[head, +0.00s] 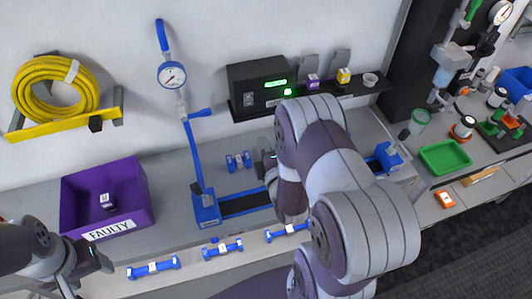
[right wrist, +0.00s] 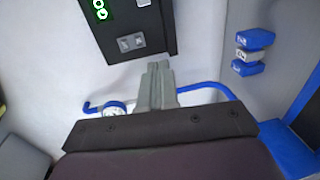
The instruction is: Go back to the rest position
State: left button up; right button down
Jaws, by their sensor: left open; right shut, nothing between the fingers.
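My right arm reaches across the middle of the head view, over the workbench. Its gripper (head: 264,162) is partly hidden by the arm, close to the wall side of the bench. In the right wrist view the two fingers (right wrist: 158,82) are together with nothing between them, pointing towards the black control box (right wrist: 135,30). My left gripper (head: 96,262) is at the lower left in the head view, in front of the purple bin (head: 140,186). It is open and holds nothing that I can see.
A blue stand with a gauge (head: 172,75) rises left of my right gripper. A blue-and-white part (head: 238,161) stands beside the gripper. Several blue parts (head: 153,267) line the front ledge. A shelf (head: 350,94) with small items and a green tray (head: 445,158) are at right.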

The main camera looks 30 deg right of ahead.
pick_arm(q)
jog(key=shift+s+a, duration=0.1)
jog(key=shift+s, duration=0.2)
pick_arm(e)
jog(key=shift+v, duration=1)
pick_arm(q)
jog(key=shift+s, duration=0.1)
pick_arm(e)
jog(key=shift+s, duration=0.1)
